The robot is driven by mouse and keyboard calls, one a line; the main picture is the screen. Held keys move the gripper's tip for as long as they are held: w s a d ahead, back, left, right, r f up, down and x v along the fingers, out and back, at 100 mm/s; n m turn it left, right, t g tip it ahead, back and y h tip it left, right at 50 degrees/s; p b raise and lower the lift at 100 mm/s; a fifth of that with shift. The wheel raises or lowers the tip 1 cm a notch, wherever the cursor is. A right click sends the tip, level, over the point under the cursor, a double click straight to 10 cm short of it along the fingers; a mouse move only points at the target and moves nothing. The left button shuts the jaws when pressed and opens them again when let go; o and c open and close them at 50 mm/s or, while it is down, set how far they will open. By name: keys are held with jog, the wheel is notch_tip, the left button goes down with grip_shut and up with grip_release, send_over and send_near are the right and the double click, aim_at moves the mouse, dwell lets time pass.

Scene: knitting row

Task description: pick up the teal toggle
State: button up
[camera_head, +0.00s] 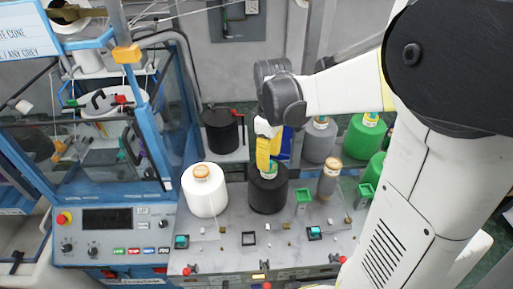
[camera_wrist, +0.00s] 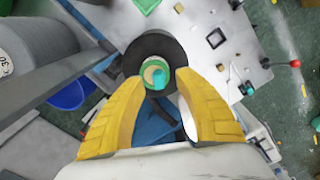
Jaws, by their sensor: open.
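A small teal piece (camera_wrist: 159,77), which looks like the teal toggle, sits at the top of a black yarn cone (camera_wrist: 150,48), inside its green ring and against a cream core. The cone also stands on the machine top in the head view (camera_head: 269,196). My gripper (camera_wrist: 157,80) is open, with its yellow fingers on either side of the cone top. In the head view my gripper (camera_head: 265,163) points down at the cone top and partly hides it. I cannot tell whether the fingers touch anything. The teal piece is not clear in the head view.
A white cone (camera_head: 205,192) stands left of the black one. A small grey-brown cone (camera_head: 329,180) and a green holder (camera_head: 304,197) stand to the right. Teal rocker switches (camera_head: 181,241) (camera_head: 315,233) are on the front deck. A grey cone (camera_head: 320,141) stands behind.

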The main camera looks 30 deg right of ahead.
jog(key=shift+w+f, duration=0.15)
jog(key=shift+f, duration=0.4)
jog(key=shift+w+f, duration=0.15)
jog(key=shift+f, duration=0.35)
jog(key=shift+s, duration=0.15)
jog(key=c, duration=0.8)
jog(key=shift+r, duration=0.15)
jog(key=shift+r, duration=0.6)
notch_tip(320, 180, up, 3)
jog(key=shift+d+f+b, duration=0.1)
jog(key=shift+d+b, duration=0.05)
jog(key=shift+b, duration=0.2)
jog(key=s+d+r+b, duration=0.1)
jog(key=s+d+r, duration=0.3)
jog(key=d, duration=0.6)
notch_tip(320, 180, up, 3)
jog(key=shift+d+f+b, duration=0.1)
jog(key=shift+d+b, duration=0.2)
jog(key=shift+d, duration=0.05)
